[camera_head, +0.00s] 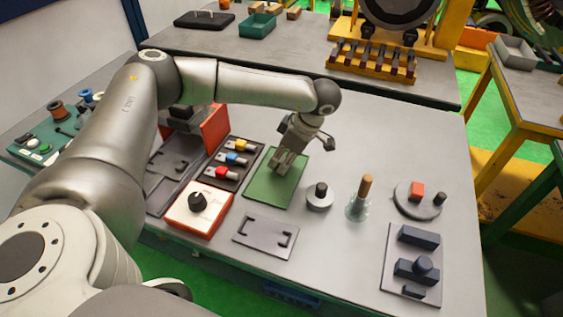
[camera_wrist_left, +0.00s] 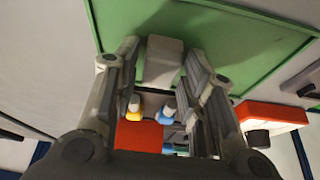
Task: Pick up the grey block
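The grey block (camera_wrist_left: 163,62) stands on the green mat (camera_wrist_left: 240,38) in the left wrist view. My left gripper (camera_wrist_left: 162,66) has its two fingers on either side of the block, with a narrow gap showing at each side, so it looks open around it. In the head view my left gripper (camera_head: 288,163) points down at the green mat (camera_head: 270,194) from above. There the gripper mostly hides the block. My right gripper is in neither view.
A tray with red, blue and yellow parts (camera_head: 230,164) lies left of the mat. An orange-edged box with a black knob (camera_head: 197,202) is in front of it. A round grey piece (camera_head: 319,197) and a wooden-handled tool (camera_head: 362,196) stand to the right.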

